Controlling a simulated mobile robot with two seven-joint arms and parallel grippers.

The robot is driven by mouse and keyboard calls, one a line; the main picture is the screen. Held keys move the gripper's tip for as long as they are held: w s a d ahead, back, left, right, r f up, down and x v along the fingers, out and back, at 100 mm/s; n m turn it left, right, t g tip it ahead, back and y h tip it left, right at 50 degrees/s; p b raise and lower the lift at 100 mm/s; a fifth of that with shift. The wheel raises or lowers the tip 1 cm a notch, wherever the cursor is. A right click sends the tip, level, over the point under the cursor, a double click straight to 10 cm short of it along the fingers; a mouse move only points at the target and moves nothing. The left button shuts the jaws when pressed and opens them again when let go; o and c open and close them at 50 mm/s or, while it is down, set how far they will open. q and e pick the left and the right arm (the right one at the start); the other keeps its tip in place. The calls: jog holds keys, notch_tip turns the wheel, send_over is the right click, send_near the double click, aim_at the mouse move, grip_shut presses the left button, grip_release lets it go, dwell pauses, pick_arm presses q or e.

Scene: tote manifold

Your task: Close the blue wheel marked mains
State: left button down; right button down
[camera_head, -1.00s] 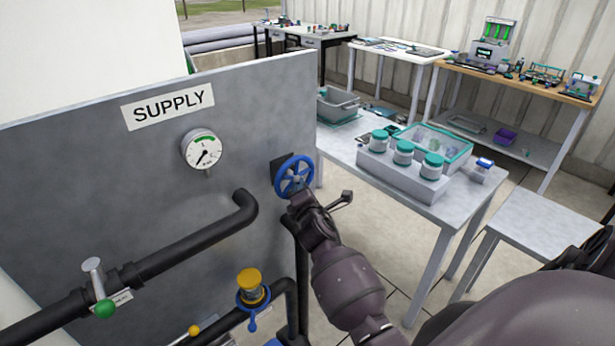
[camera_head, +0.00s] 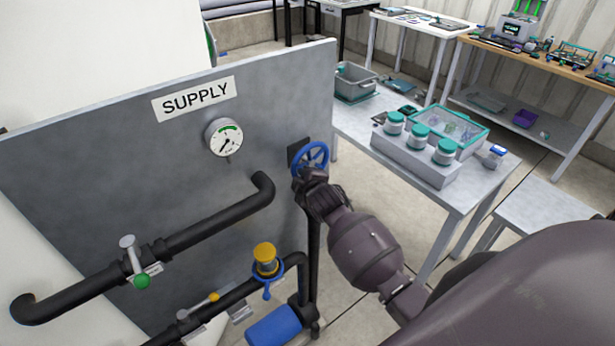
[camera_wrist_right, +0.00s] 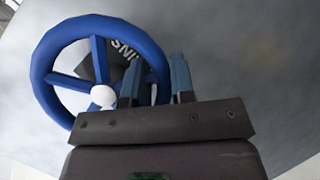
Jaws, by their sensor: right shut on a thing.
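The blue wheel (camera_head: 312,158) is mounted at the right edge of the grey supply panel (camera_head: 130,135). In the right wrist view the wheel (camera_wrist_right: 45,62) shows its spokes and a white hub, with a dark label partly reading "INS" behind it. My right gripper (camera_head: 308,178) is at the lower part of the wheel. In the wrist view its two fingers (camera_wrist_right: 155,85) stand on either side of the wheel's right rim, shut on it. The rim between the fingers is partly hidden. My left gripper does not show.
A round gauge (camera_head: 223,138) sits on the panel under the SUPPLY sign. Black pipes with a green-knobbed valve (camera_head: 139,272) and a yellow-capped fitting (camera_head: 266,260) run in front of it. A table (camera_head: 470,195) with lidded jars (camera_head: 418,136) and bins stands to the right.

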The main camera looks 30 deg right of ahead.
jog(key=shift+s+a+m+y, duration=0.1)
jog(key=shift+a+m+y, duration=0.5)
jog(key=shift+a+m, duration=0.15)
jog(key=shift+a+r, duration=0.15)
jog(key=shift+r, duration=0.1)
